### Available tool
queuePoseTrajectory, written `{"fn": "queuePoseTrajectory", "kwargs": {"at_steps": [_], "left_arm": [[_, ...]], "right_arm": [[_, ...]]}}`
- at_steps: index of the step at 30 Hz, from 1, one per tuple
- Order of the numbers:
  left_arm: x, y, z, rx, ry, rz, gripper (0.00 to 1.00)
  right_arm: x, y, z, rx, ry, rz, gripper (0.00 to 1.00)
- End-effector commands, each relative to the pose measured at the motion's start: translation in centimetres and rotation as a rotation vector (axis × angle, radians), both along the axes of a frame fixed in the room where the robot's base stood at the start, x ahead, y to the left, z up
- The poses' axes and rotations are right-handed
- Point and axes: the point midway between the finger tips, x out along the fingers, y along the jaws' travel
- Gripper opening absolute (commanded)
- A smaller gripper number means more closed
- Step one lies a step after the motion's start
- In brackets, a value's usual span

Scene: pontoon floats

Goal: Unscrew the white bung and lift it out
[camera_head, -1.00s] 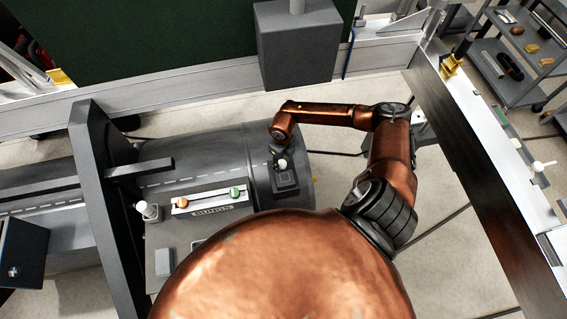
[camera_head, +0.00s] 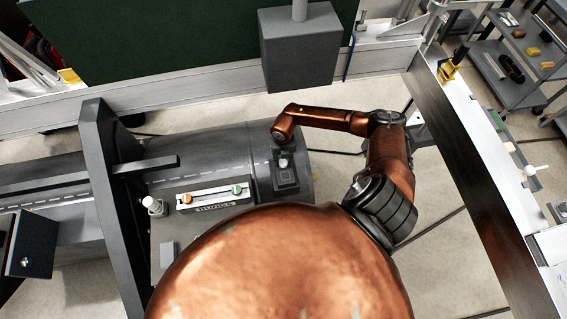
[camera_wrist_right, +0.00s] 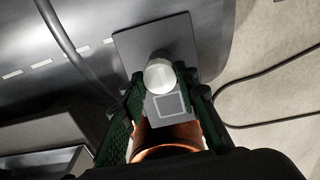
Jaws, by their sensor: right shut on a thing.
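The white bung (camera_head: 284,163) sits at a dark square plate (camera_head: 286,182) on top of the grey float (camera_head: 215,152). In the right wrist view the round white bung (camera_wrist_right: 160,76) is between my green-padded fingertips, above a grey plate (camera_wrist_right: 138,48) with a pale square outline. My right gripper (camera_head: 282,152) comes down from above and is shut on the bung; its fingers are small and partly hidden in the head view. I cannot tell whether the bung is clear of its hole. My left gripper is not in view.
A pale rack (camera_head: 212,197) labelled BUNGS holds an orange bung (camera_head: 186,198) and a green bung (camera_head: 237,190). Another white knob (camera_head: 152,204) stands left of it. A dark upright frame (camera_head: 108,190) crosses the float. A grey block (camera_head: 299,48) hangs behind. My copper body hides the front.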

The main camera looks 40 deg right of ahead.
Motion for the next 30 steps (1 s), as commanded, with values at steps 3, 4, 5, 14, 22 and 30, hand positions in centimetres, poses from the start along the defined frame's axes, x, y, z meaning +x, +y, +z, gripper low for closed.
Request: {"fn": "queuePoseTrajectory", "kwargs": {"at_steps": [3, 4, 5, 14, 22, 30], "left_arm": [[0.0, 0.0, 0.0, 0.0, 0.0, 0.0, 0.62], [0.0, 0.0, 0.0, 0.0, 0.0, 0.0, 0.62], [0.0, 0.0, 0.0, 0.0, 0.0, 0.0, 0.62], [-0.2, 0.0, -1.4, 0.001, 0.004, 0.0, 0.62], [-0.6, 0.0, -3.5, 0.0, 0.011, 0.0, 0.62], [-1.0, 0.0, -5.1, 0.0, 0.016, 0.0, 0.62]], "right_arm": [[0.0, -0.1, 0.0, -0.001, 0.0, 0.0, 0.13], [0.0, -0.1, 0.0, -0.001, 0.0, 0.0, 0.11], [0.0, -0.1, 0.0, -0.001, 0.0, 0.0, 0.09], [0.0, -0.2, -0.2, -0.003, 0.0, 0.226, 0.07], [0.0, -0.2, -0.2, -0.004, 0.0, 0.66, 0.07], [0.0, -0.2, -0.1, -0.002, 0.001, 1.011, 0.07]]}}
